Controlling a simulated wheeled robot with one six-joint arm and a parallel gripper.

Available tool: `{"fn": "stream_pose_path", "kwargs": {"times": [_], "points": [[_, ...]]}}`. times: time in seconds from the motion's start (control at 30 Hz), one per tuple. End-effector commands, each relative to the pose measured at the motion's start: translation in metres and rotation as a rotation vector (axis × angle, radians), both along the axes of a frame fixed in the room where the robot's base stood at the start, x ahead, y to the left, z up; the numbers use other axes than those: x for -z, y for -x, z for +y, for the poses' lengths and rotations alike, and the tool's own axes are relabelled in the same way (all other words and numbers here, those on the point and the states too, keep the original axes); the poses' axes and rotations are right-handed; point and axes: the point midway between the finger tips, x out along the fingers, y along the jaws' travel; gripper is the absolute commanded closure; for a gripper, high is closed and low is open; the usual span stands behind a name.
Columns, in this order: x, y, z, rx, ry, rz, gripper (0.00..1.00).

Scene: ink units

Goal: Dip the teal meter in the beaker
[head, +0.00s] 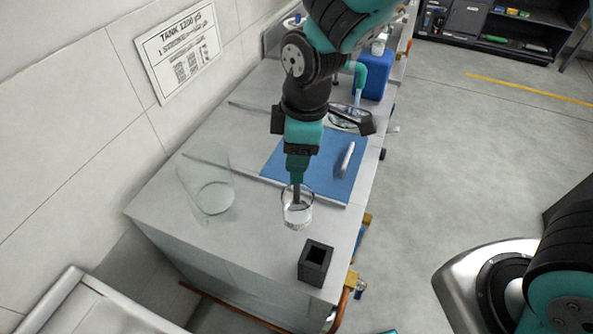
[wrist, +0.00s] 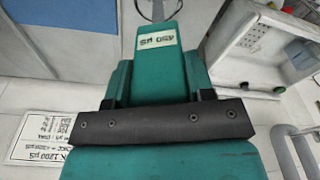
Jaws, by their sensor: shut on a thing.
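My gripper (head: 302,150) is shut on the teal meter (head: 297,170) and holds it upright, tip down, over the counter. The meter's dark lower end shows within the rim of the small clear beaker (head: 297,216). The beaker stands on the grey counter and has pale contents low down. I cannot tell how deep the tip sits in the liquid. In the wrist view the teal meter (wrist: 160,72) fills the middle, with a pale label reading about 450 µS upside down. Part of the beaker's rim (wrist: 158,20) shows beyond it.
A black square holder (head: 315,264) stands at the counter's near right. A tall clear glass cylinder (head: 207,190) stands left of the beaker. A blue mat (head: 322,184) with a white curved object (head: 346,159) lies behind. A sign reading TANK 1200 µS (head: 178,52) is on the wall.

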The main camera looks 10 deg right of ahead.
Motion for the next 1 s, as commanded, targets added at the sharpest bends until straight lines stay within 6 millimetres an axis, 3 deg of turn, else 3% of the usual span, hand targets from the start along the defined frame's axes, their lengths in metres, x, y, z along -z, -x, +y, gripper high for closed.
{"fn": "stream_pose_path", "kwargs": {"times": [0.03, 0.6, 1.0], "points": [[-0.011, 0.000, 0.000, 0.000, -0.001, -0.001, 0.77], [-0.070, 0.000, 0.000, 0.000, -0.001, 0.000, 0.77], [-0.074, 0.000, 0.000, 0.000, -0.001, 0.000, 0.77]]}}
